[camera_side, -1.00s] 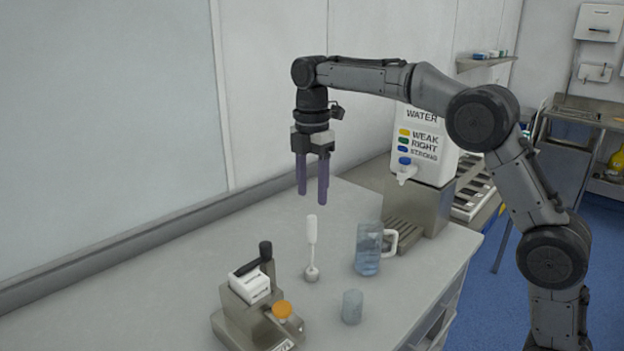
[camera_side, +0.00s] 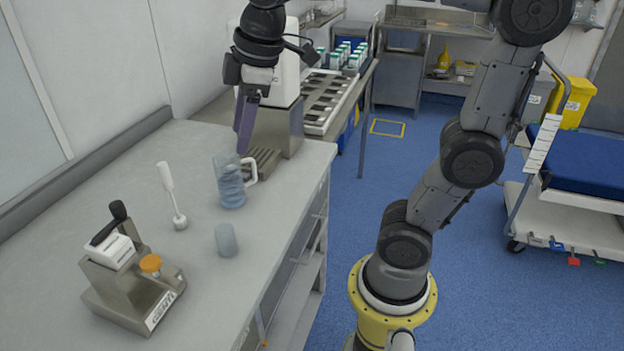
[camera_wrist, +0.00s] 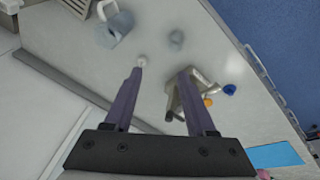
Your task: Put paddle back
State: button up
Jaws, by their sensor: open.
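In the wrist view a small pale round part (camera_wrist: 142,61), probably the same tool, shows beside the left finger, which may hide the rest. My gripper (camera_side: 243,140) has purple fingers pointing down. In the side view its tips overlap the area by the jug's rim. In the wrist view the fingers (camera_wrist: 160,75) are apart with nothing between them.
A blue jug (camera_side: 230,182) with a white handle and a small blue-grey cup (camera_side: 226,240) stand near the tool. A metal device (camera_side: 130,290) with a black lever and orange knob is at front left. A metal stand (camera_side: 275,130) is behind the jug. The left table surface is clear.

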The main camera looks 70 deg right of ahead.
jog(key=s+f+m+t, duration=0.2)
jog(key=s+f+m, duration=0.5)
jog(key=s, duration=0.5)
jog(key=shift+d+f, duration=0.15)
jog(key=shift+f, duration=0.5)
